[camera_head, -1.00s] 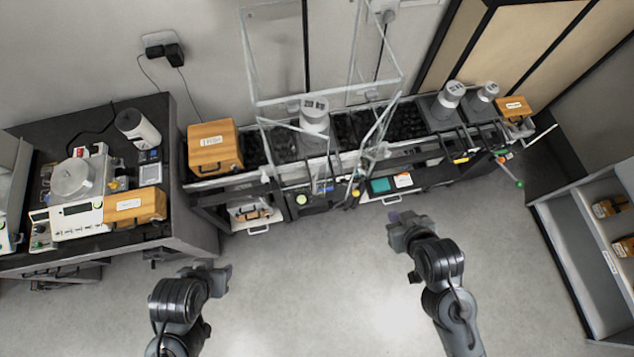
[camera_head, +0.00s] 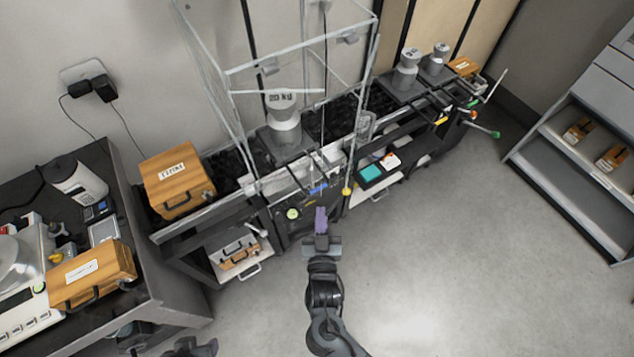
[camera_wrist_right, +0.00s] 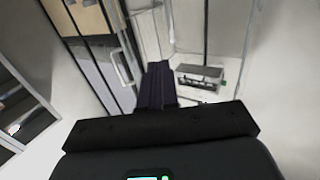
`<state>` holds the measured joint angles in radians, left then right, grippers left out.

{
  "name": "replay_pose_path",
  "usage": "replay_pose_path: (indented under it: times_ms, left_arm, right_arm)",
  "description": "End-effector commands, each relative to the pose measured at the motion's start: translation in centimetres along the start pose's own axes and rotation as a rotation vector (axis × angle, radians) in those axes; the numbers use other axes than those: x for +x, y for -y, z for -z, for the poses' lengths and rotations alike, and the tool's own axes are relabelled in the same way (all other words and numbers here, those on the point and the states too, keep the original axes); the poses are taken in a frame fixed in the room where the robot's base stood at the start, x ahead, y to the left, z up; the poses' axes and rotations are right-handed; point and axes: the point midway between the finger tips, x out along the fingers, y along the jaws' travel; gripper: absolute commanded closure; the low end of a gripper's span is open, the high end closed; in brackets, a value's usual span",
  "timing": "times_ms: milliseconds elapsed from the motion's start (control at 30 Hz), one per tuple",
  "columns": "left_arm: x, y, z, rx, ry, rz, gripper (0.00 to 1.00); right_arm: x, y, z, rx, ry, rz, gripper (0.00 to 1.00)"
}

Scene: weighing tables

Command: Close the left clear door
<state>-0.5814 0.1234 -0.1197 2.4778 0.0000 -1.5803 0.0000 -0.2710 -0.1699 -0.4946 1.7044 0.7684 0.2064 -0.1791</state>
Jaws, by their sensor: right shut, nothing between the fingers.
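A clear, thin-edged enclosure (camera_head: 229,73) stands around a grey 20 kg weight (camera_head: 284,125) on the black bench. Its clear panes overlap, so I cannot tell exactly how far the left door stands open. My right gripper (camera_head: 321,220) is shut and empty, in front of the enclosure and low near the bench's front edge. In the right wrist view its dark purple fingers (camera_wrist_right: 157,85) are together, pointing at clear panes. A pale handle (camera_wrist_right: 123,70) shows just left of them; contact is not visible. My left gripper (camera_head: 196,348) is mostly cut off at the bottom edge.
A wooden case (camera_head: 177,180) sits on the bench left of the enclosure. Another wooden case (camera_head: 92,276) is on the left table. Smaller grey weights (camera_head: 407,66) stand to the right. A yellow knob (camera_head: 347,191) is near the gripper. The floor (camera_head: 440,260) at right is clear.

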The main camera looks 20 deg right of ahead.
Motion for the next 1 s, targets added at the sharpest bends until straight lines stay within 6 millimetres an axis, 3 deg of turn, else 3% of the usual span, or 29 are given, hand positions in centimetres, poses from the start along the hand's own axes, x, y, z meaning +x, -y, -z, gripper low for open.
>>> replay_pose_path:
  times_ms: [267, 700, 1000]
  left_arm:
    - [0.4, -0.4, 0.1, -0.009, -0.008, -0.010, 0.57]
    - [0.3, 0.0, 0.0, 0.000, -0.006, 0.000, 0.57]
    - [0.3, 0.1, 0.0, 0.004, -0.005, 0.003, 0.57]
  right_arm:
    - [2.1, 0.1, -0.1, 0.004, -0.011, 0.000, 1.00]
    - [9.8, 0.1, 0.0, 0.003, -0.011, 0.000, 1.00]
    - [13.5, 0.1, 0.0, 0.005, -0.009, 0.000, 1.00]
